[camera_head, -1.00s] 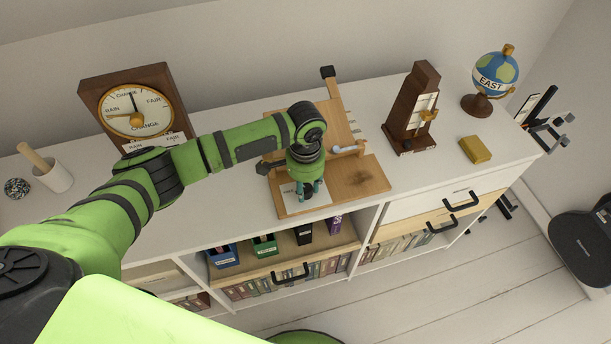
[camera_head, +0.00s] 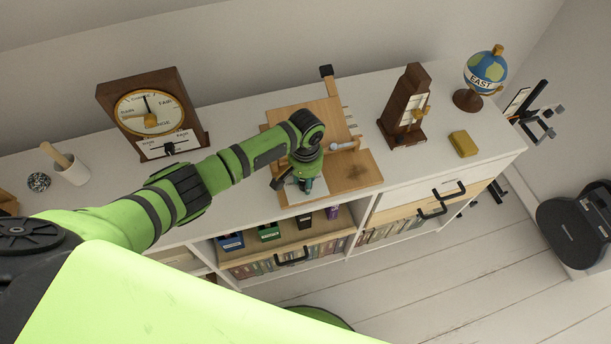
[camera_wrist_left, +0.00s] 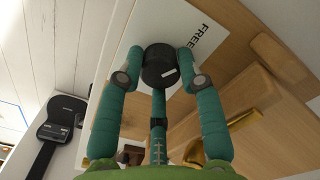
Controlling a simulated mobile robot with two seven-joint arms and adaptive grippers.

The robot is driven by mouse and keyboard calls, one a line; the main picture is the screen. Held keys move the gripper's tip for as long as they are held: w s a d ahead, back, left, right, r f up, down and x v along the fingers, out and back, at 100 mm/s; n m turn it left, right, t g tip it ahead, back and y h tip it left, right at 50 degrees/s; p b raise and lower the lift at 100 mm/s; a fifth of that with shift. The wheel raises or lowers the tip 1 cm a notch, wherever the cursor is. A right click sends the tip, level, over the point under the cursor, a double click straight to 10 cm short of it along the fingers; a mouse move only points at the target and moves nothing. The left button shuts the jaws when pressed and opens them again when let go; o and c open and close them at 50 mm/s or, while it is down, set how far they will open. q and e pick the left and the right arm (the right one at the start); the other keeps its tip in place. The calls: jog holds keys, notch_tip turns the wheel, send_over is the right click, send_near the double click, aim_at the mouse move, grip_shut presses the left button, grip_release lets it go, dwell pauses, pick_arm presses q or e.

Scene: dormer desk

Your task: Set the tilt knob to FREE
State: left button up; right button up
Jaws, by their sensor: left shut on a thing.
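The round black tilt knob (camera_wrist_left: 158,65) shows in the left wrist view with a small white mark on its lower right part. It sits on a white card (camera_wrist_left: 178,25) that reads FREE on the right side of the knob. My left gripper (camera_wrist_left: 160,66) is shut on the knob, with its teal fingers around it. In the head view my left gripper (camera_head: 306,186) points down at the card (camera_head: 292,192) on the wooden easel board (camera_head: 352,175) and hides the knob. I cannot tell whether the mark lines up with FREE. My right gripper is not in view.
A wooden barometer (camera_head: 150,110) and a white cup (camera_head: 72,170) stand to the left. A wooden metronome-like case (camera_head: 405,105), a yellow block (camera_head: 463,144) and a globe (camera_head: 485,72) stand to the right. The front cabinet top (camera_head: 225,205) is clear.

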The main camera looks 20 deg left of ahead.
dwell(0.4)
pick_arm(q)
jog(key=o, duration=0.9)
jog(key=shift+c, duration=0.2)
jog(key=shift+r, duration=0.1)
jog(key=shift+r, duration=0.3)
notch_tip(320, 180, up, 11)
